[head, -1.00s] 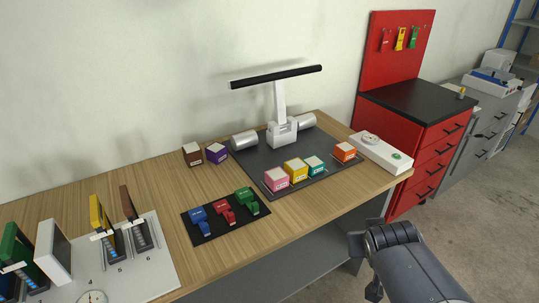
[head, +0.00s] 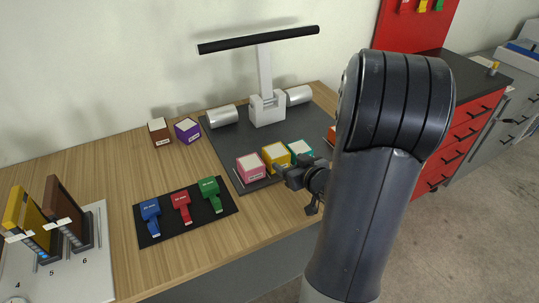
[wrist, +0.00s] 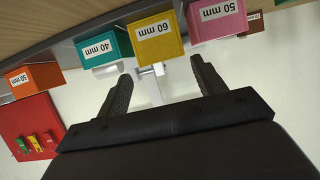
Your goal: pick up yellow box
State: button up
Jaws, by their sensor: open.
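The yellow box (head: 276,155) stands on the dark mat (head: 222,152), between a pink box (head: 250,168) on its left and a teal box (head: 301,150) on its right. In the wrist view the yellow box (wrist: 156,40) shows its label, "60 mm", and lies ahead of the fingers, near the middle. My gripper (head: 281,173) is at the front edge of the mat, just in front of the yellow box. In the wrist view my gripper (wrist: 160,80) is open, its two fingers apart with nothing between them.
The pink box (wrist: 217,18) and teal box (wrist: 104,45) flank the yellow one closely. An orange box (wrist: 34,80) is farther off. A white lamp-like stand (head: 266,105) with a black bar rises behind. Blue, red and green tools lie on a black mat (head: 158,226) to the left.

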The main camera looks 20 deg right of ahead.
aim_at(278, 152)
jog(key=x, duration=0.3)
jog(key=shift+w+f, duration=0.15)
jog(key=shift+w, duration=0.1)
jog(key=shift+r+p+x, duration=0.15)
jog(key=shift+r+x, duration=0.05)
jog(key=shift+x, duration=1.15)
jog(key=shift+r+p+x, duration=0.15)
jog(key=shift+r+x, duration=0.05)
jog(key=shift+x, duration=1.15)
jog(key=shift+w+a, duration=0.15)
jog(key=c, duration=0.7)
jog(key=shift+r, duration=0.15)
